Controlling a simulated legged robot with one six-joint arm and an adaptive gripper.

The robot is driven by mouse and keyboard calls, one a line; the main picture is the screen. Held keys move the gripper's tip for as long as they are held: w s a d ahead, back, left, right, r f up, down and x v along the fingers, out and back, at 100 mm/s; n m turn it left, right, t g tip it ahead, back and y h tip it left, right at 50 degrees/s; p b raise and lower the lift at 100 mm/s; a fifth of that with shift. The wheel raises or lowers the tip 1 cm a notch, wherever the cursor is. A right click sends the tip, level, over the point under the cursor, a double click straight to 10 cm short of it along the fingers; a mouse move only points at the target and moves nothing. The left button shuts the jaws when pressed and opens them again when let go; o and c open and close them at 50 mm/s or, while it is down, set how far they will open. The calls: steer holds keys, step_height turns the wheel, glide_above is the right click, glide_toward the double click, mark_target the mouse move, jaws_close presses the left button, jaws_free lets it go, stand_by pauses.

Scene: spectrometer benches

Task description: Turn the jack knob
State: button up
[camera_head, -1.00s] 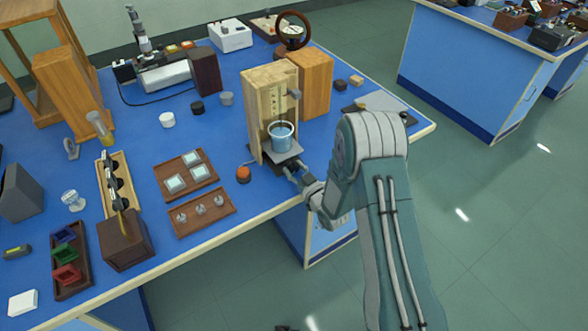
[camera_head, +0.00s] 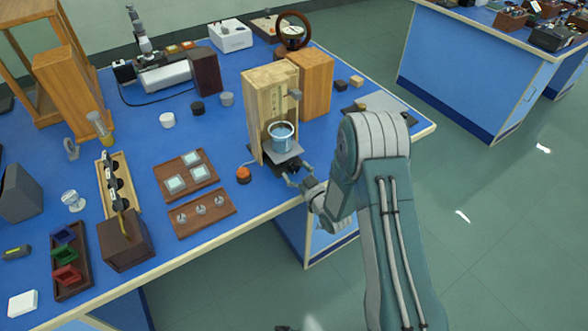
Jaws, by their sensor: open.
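The jack (camera_head: 285,161) is a small dark stand with a grey top plate, at the front of an open wooden cabinet (camera_head: 261,95). A blue-filled beaker (camera_head: 281,137) stands on its plate. My gripper (camera_head: 290,177) is at the front of the jack, low over the table edge, reaching in from the right. It is open. The jack knob is too small and too hidden by my gripper to make out, so I cannot tell whether the fingers touch it.
An orange-topped piece (camera_head: 243,174) sits just left of the jack. Two brown trays (camera_head: 206,222) with small parts lie further left. A wooden block (camera_head: 312,82) stands behind. The blue bench's front edge (camera_head: 192,250) runs below my gripper.

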steer(key=v, duration=1.1)
